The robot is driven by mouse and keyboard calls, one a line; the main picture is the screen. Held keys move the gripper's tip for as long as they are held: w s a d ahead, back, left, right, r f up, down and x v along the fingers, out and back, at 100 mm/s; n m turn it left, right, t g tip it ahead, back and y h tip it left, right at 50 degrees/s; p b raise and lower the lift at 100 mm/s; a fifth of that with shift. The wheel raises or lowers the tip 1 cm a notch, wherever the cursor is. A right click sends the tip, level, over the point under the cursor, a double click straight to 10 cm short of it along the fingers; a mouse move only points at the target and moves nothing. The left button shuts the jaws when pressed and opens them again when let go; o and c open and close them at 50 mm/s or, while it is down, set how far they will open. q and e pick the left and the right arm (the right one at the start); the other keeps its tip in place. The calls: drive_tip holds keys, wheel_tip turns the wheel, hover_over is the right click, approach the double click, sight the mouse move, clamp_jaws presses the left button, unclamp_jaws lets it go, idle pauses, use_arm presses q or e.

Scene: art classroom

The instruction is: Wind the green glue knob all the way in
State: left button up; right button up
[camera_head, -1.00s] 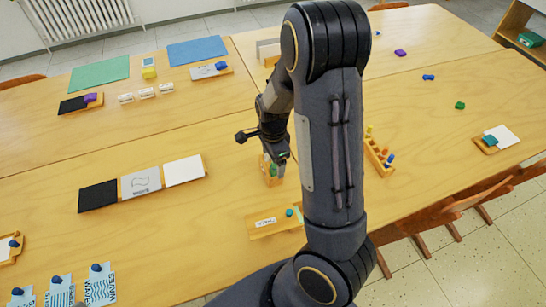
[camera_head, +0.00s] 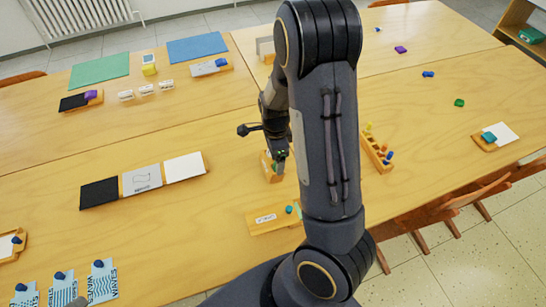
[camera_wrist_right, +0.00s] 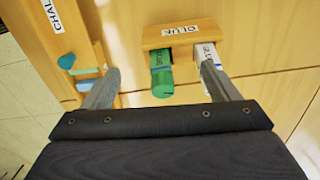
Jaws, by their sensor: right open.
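The green glue stick with its green knob (camera_wrist_right: 163,88) points out of a wooden holder labelled GLUE (camera_wrist_right: 180,33) in the right wrist view. My right gripper (camera_wrist_right: 160,68) is open around it, one finger on each side, with visible gaps to the knob. The right finger lies close to a white tube (camera_wrist_right: 206,54) beside the glue stick; I cannot tell whether they touch. In the head view the right gripper (camera_head: 281,161) hangs over the same holder (camera_head: 268,170), and the knob is mostly hidden. My left gripper is not clearly seen.
A wooden chalk holder (camera_wrist_right: 72,12) stands left of the glue in the wrist view. In the head view, a labelled tray (camera_head: 262,221) lies in front and a rack with coloured pegs (camera_head: 374,150) to the right.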

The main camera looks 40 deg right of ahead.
drive_tip(key=shift+s+d, duration=0.2)
drive_tip(key=shift+d, duration=0.45)
drive_tip(key=shift+c, duration=0.2)
clamp_jaws()
idle(0.4)
drive_tip(key=c, duration=1.7)
unclamp_jaws()
drive_tip(key=o, duration=1.7)
drive_tip(key=shift+o, duration=0.2)
drive_tip(key=shift+r, duration=0.1)
drive_tip(key=shift+r+p, duration=2.95)
